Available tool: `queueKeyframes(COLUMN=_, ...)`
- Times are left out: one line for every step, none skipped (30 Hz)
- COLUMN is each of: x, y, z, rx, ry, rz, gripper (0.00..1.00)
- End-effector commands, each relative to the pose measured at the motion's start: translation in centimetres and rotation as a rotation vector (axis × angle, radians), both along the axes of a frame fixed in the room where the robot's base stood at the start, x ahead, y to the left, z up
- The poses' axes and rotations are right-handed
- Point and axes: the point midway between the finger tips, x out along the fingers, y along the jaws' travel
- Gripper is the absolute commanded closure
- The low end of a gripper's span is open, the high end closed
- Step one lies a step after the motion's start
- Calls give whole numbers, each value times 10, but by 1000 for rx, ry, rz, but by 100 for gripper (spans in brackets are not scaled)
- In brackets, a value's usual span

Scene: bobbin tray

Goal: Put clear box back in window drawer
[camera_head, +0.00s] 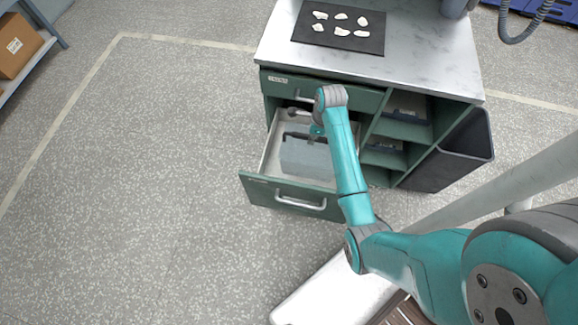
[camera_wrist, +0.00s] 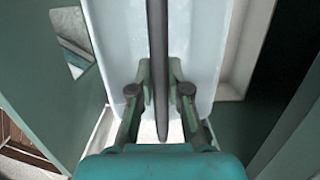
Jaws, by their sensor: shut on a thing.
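The clear box (camera_head: 305,158), pale and see-through, sits inside the open lower drawer (camera_head: 268,150) of a green cabinet. The drawer front (camera_head: 262,193) has a metal handle. In the wrist view the box (camera_wrist: 115,30) fills the middle, with a dark bar (camera_wrist: 157,50) running across its top. My gripper (camera_wrist: 159,75) is shut on this bar, one finger on each side. In the head view my arm partly hides the box and the drawer's right side. Whether the box's underside touches the drawer floor cannot be told.
A shut drawer (camera_head: 350,92) lies above the open one. Open shelves (camera_head: 402,130) and a dark bin (camera_head: 455,155) stand to the right. The cabinet top (camera_head: 430,60) bears a dark mat (camera_head: 308,27) with several white pieces. The floor at left is clear.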

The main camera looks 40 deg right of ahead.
Motion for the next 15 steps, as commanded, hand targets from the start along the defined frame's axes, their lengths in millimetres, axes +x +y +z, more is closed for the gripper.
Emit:
queueKeyframes(x=-2, y=-1, z=-5, rx=1, ry=2, rz=-5, gripper=100)
queueKeyframes(x=-2, y=-2, z=-9, rx=2, ry=2, rz=-5, gripper=100)
queueKeyframes(x=-2, y=-2, z=-15, rx=2, ry=2, rz=-6, gripper=100)
queueKeyframes(x=-2, y=-1, z=-20, rx=2, ry=4, rz=-6, gripper=100)
queueKeyframes(x=-2, y=-1, z=-26, rx=2, ry=4, rz=-5, gripper=100)
queueKeyframes(x=-2, y=-1, z=-32, rx=2, ry=4, rz=-5, gripper=100)
queueKeyframes(x=-2, y=-1, z=-37, rx=2, ry=4, rz=-5, gripper=100)
queueKeyframes(x=-2, y=-1, z=-42, rx=1, ry=2, rz=-4, gripper=100)
queueKeyframes(x=-2, y=-1, z=-47, rx=1, ry=2, rz=-4, gripper=100)
queueKeyframes(x=-2, y=-1, z=-50, rx=1, ry=2, rz=-4, gripper=100)
queueKeyframes(x=-2, y=-1, z=-53, rx=1, ry=2, rz=-4, gripper=100)
queueKeyframes(x=-1, y=-1, z=-55, rx=1, ry=2, rz=-4, gripper=100)
queueKeyframes(x=-1, y=-1, z=-57, rx=1, ry=0, rz=-4, gripper=100)
queueKeyframes(x=-1, y=-1, z=-59, rx=1, ry=0, rz=-4, gripper=100)
queueKeyframes(x=-1, y=-1, z=-63, rx=1, ry=2, rz=-4, gripper=100)
